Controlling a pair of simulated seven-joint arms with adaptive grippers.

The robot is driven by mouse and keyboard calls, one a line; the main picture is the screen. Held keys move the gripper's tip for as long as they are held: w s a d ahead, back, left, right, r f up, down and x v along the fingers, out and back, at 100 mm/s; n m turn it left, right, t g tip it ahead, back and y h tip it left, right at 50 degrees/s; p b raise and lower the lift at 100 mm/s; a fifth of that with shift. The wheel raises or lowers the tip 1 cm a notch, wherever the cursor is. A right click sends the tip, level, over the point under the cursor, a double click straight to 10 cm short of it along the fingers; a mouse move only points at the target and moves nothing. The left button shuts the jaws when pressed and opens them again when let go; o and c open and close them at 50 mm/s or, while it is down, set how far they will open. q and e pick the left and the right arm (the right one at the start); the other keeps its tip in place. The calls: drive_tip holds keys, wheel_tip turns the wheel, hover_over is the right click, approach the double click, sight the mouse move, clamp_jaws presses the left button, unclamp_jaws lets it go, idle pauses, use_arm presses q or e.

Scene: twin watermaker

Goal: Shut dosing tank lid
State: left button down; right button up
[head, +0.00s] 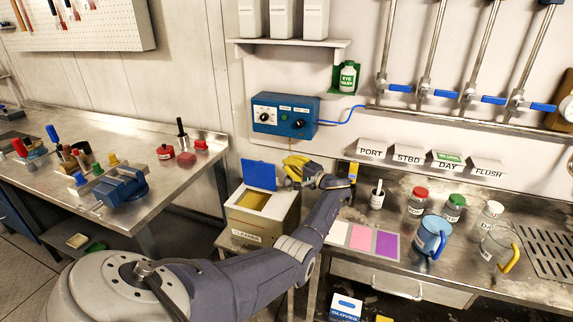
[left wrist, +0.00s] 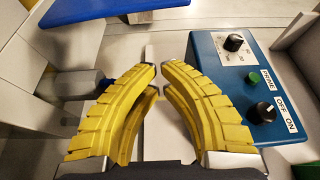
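The dosing tank appears to be the cream box (head: 254,228) labelled "CLEANER", in the middle of the head view. Its blue lid (head: 260,175) stands raised at the back edge, so the opening shows a yellowish inside. My left gripper (head: 288,168) is just right of the lid, above the tank's back right side. Its yellow fingers also show in the left wrist view (left wrist: 170,72), with a gap between the tips and nothing held. Whether a finger touches the lid cannot be told. A blue panel at the top left of the wrist view may be the lid. My right gripper is not in view.
A blue control box (head: 285,116) with knobs is on the wall above my left gripper; it is close by in the wrist view (left wrist: 240,88). Right of the tank, a counter holds coloured cards (head: 362,238), bottles and jugs (head: 432,236). A metal workbench (head: 180,170) is at the left.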

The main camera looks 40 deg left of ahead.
sight(260, 173)
use_arm(q)
drive_tip(key=s+a, duration=0.4)
drive_tip(key=a, duration=0.2)
drive_tip(key=shift+a, duration=0.35)
idle(0.5)
drive_tip(key=shift+s+d, duration=0.1)
idle(0.5)
drive_tip(key=shift+s+d+r+n, duration=0.15)
drive_tip(key=shift+s+n, duration=0.1)
drive_tip(key=shift+n, duration=0.15)
